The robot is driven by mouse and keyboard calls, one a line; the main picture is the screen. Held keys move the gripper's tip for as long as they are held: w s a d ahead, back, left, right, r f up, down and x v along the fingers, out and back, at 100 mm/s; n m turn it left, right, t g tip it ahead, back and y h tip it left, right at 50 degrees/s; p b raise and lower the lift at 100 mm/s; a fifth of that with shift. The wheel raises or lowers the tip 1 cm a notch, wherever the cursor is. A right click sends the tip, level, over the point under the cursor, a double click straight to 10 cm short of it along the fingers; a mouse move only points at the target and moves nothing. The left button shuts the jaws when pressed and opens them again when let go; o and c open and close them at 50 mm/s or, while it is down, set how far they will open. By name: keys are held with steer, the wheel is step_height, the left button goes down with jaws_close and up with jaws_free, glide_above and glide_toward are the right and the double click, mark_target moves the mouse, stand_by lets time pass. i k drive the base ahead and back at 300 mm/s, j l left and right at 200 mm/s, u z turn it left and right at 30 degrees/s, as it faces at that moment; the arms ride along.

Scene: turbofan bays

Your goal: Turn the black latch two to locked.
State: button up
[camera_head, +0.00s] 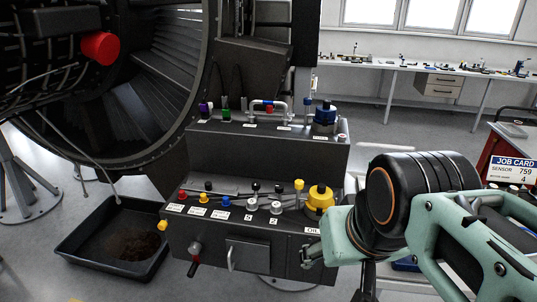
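A dark console stands in the middle, with a row of small levers and knobs on its lower deck. Two black-knobbed levers stand side by side near the middle of that deck, a left one (255,187) and a right one (279,189). A small white label reading what looks like 2 (274,222) is on the front edge below the right one. Whether this lever is the black latch two, and its lock state, I cannot tell. My gripper (310,257) seems to be at the console's lower right front corner, mostly hidden by my mint-green arm; its fingers are unclear.
A yellow knob (320,198) and a blue-topped cap (325,114) stand on the console's right side. A black tray (90,250) lies on the floor at left, below the engine.

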mark_target(280, 188)
steer(key=i+j, duration=0.85)
steer(key=i+l, duration=0.15)
steer(key=k+j, duration=0.1)
